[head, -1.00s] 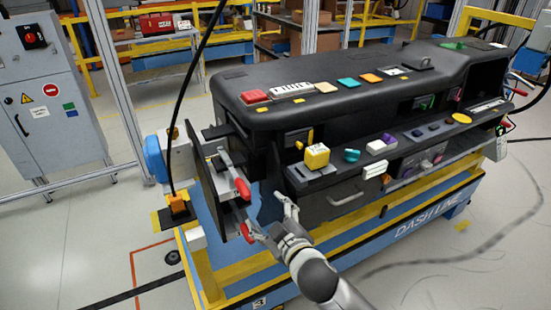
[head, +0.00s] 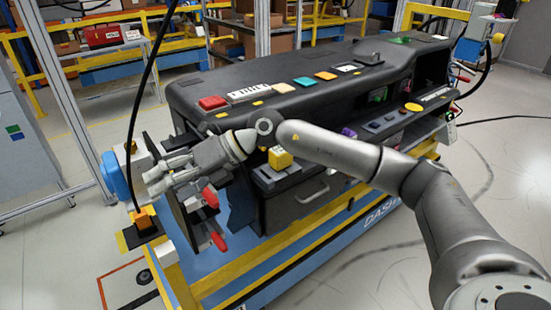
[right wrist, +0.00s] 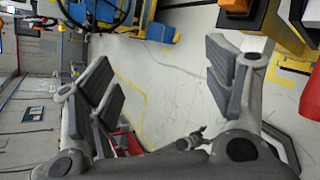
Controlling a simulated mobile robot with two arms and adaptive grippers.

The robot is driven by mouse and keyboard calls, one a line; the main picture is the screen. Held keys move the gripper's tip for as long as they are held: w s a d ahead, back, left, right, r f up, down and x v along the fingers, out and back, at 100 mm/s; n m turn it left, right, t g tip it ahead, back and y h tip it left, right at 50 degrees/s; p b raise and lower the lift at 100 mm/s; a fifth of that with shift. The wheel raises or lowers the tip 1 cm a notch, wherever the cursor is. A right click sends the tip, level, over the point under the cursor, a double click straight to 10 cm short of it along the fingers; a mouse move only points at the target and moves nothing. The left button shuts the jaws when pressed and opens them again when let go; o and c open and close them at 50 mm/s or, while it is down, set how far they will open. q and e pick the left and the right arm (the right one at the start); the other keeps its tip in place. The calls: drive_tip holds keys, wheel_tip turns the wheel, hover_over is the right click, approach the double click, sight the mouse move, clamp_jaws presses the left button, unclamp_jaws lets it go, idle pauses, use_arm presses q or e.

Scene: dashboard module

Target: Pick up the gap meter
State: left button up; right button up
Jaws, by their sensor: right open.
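I cannot tell for sure which object is the gap meter. A small orange device (head: 145,217) sits on a black pad at the left end of the bench, below a hanging black cable. A yellow block-shaped device (head: 280,158) sits on the module's front ledge, partly behind my right arm. An orange part (right wrist: 234,5) shows at the top right there. My left gripper is out of view.
The black dashboard module (head: 330,88) fills the bench middle, with coloured blocks on top. Two red clamp handles (head: 210,196) (head: 218,241) stick out near my right gripper. The black cable (head: 150,95) hangs close to its left. Open floor lies at lower left.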

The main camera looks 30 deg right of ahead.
drive_tip(key=w+d+h, duration=0.3)
drive_tip(key=d+h, duration=0.3)
drive_tip(key=d, duration=0.6)
wheel_tip(320, 180, up, 4)
drive_tip(key=m+h, duration=0.2)
drive_tip(key=h, duration=0.4)
hover_over(281, 154)
drive_tip(key=s, duration=0.1)
drive_tip(key=shift+m, duration=0.3)
drive_tip(key=f, duration=0.1)
drive_tip(key=d+f, duration=0.1)
drive_tip(key=f, duration=0.1)
drive_tip(key=w+f+p, duration=0.1)
drive_tip(key=f, duration=0.1)
drive_tip(key=shift+d, duration=0.15)
drive_tip(key=p+x, duration=0.2)
drive_tip(key=x, duration=0.2)
drive_tip(key=shift+w+f, duration=0.25)
drive_tip(key=shift+f, duration=0.05)
drive_tip(key=shift+w+f, duration=0.15)
drive_tip(key=shift+f, duration=0.4)
drive_tip(key=c, duration=1.2)
